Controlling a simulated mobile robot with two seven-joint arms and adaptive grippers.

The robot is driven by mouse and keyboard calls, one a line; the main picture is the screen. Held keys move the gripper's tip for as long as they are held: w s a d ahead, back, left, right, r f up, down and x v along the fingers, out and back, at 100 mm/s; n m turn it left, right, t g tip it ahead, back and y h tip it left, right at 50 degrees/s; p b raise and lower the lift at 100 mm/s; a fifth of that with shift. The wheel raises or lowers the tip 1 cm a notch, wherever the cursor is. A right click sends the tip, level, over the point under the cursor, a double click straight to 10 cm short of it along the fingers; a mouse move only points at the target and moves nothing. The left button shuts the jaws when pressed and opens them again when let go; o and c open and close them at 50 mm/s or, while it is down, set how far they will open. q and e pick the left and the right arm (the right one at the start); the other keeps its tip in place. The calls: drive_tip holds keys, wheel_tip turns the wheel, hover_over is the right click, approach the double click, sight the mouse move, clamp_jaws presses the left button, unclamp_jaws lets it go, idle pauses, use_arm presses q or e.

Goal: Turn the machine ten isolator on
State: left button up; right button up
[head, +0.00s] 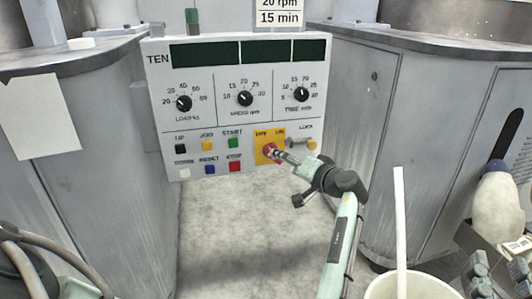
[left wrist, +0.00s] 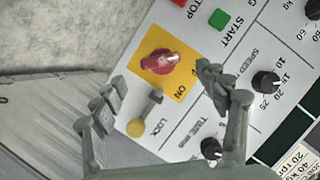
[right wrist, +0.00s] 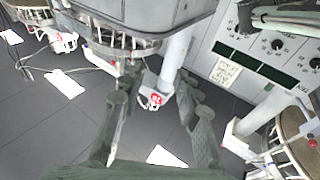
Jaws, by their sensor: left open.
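Machine ten's isolator is a red knob (head: 268,151) on a yellow plate (head: 262,158), low on the panel's right side under OFF and ON labels. In the left wrist view, the red knob (left wrist: 161,62) lies between and slightly beyond my fingertips, and its pale end seems to point toward the OFF side. My left gripper (head: 284,157) is open right in front of it; contact cannot be told. ON is printed on the yellow plate (left wrist: 180,90). My right gripper (right wrist: 158,100) is open and empty, above the dark floor.
A lock pin with a yellow cap (head: 312,145) sits right of the isolator. Green START (head: 234,143) and red STOP (head: 235,167) buttons are just left. A pale bucket (head: 410,285) with a white stick stands at the lower right. Grey machine cabinets (head: 365,130) flank the panel.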

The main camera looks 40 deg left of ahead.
sight(273, 160)
use_arm(q)
drive_tip(key=x, duration=0.8)
drive_tip(key=shift+b, duration=0.3)
use_arm(e)
drive_tip(key=r, duration=0.1)
drive_tip(key=t, duration=0.1)
drive_tip(key=s+r, duration=0.1)
drive_tip(key=shift+a+r+y, duration=0.35)
drive_tip(key=shift+y, duration=0.05)
use_arm(q)
drive_tip(key=shift+c, duration=0.2)
drive_tip(key=c, duration=1.1)
